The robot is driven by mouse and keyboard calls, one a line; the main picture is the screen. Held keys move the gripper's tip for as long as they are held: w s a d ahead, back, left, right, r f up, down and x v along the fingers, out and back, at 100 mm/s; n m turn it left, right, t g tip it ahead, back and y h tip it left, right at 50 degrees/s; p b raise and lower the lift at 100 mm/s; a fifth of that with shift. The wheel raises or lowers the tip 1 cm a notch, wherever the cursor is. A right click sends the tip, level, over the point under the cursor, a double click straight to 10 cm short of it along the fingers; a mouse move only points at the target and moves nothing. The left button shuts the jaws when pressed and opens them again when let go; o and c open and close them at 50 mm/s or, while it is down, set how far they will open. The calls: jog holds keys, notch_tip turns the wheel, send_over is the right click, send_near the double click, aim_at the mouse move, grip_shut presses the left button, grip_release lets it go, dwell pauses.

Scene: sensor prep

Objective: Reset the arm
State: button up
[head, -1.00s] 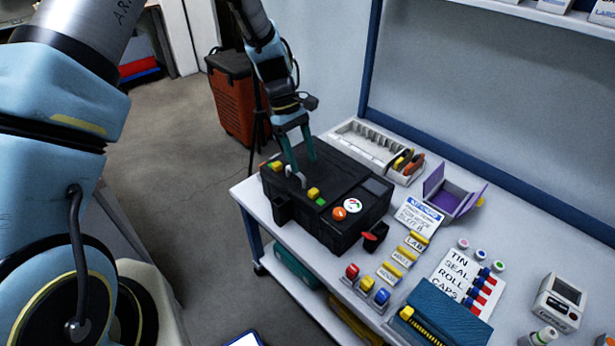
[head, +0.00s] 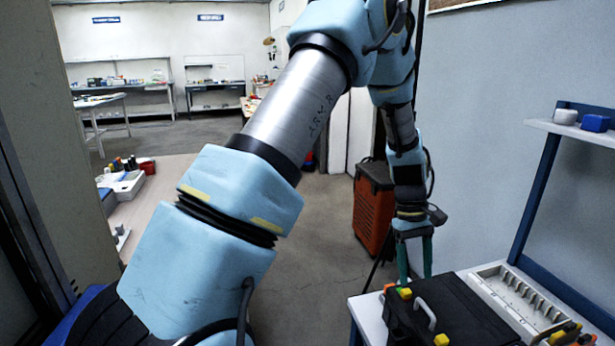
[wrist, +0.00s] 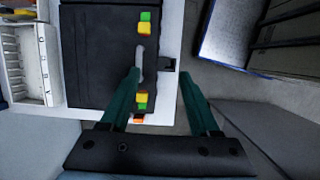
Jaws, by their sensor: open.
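My gripper (head: 414,262) hangs at the end of my blue and grey arm, fingers pointing down, just behind the far end of the black case on the bench. In the wrist view my gripper (wrist: 166,92) shows two green fingers spread apart with nothing between them. The black case (head: 465,312) has a pale handle (head: 425,311) and coloured latches on top. In the wrist view the handle (wrist: 140,62) lies ahead of the left fingertip; I cannot tell the height gap. The head view cuts off the near part of the case.
A white slotted tray (head: 508,295) lies beside the case against the wall. An orange and black bin (head: 373,210) stands on the floor behind my gripper. A wall shelf (head: 580,132) is at the right. Open floor (head: 315,240) lies left of the bench.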

jog(key=w+a+r+m+t, duration=0.1)
jog(key=w+a+r, duration=0.15)
jog(key=a, duration=0.65)
jog(key=w+a+r+t, duration=0.15)
jog(key=a+r, duration=0.25)
jog(key=a, duration=0.4)
jog(key=s+a+r+m+t, duration=0.1)
jog(key=s+a+r, duration=0.1)
jog(key=a, duration=0.6)
jog(key=s+a+r+m+t, duration=0.1)
jog(key=s+a, duration=0.3)
jog(key=a, duration=0.5)
jog(key=shift+a+r+t+y, duration=0.3)
jog(key=shift+r+t+y, duration=0.1)
jog(key=shift+r, duration=0.25)
